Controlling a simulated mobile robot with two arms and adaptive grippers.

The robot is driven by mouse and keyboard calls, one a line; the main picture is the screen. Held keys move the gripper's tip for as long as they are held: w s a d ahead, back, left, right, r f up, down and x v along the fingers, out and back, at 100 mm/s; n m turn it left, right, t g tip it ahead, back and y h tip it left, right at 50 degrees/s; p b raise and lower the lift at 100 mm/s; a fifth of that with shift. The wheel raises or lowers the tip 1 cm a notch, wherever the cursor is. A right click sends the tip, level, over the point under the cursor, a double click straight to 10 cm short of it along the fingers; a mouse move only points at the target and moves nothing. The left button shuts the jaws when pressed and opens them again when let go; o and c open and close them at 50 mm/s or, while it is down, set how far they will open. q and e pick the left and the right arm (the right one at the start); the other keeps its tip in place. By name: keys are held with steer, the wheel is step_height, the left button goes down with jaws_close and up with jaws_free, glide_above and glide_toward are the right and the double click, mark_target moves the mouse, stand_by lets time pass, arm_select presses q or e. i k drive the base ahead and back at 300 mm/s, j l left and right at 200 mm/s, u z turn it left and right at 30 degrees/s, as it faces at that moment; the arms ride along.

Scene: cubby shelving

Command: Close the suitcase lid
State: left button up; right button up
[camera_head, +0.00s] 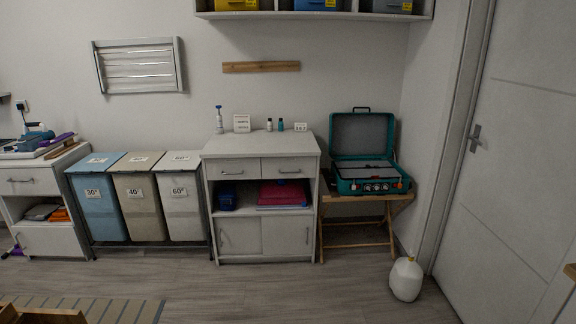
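A teal suitcase-style case (372,187) sits on a small wooden folding stand (352,200) at the right, between the cabinet and the door. Its lid (362,135) is open, standing roughly upright toward the wall, with a dark handle on its top edge. The case's front has several small knobs or fittings, and its inside looks grey. Neither of my grippers shows in the head view, so I cannot see whether they are open or shut.
A white cabinet (262,145) with bottles on top stands left of the stand. Lidded laundry bins (100,208) stand further left. A white jug (406,279) is on the floor before the closed door (515,170). Wooden furniture edges (42,314) show bottom left. The middle floor is clear.

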mark_target(353, 135)
steer(key=i+z, duration=0.1)
steer(key=i, duration=0.45)
steer(key=i+j+z, duration=0.1)
steer(key=i, duration=0.45)
steer(key=i+j+z, duration=0.15)
steer(key=i, duration=0.45)
steer(key=i+j+z, duration=0.1)
steer(key=i+j, duration=0.15)
steer(key=i, duration=0.3)
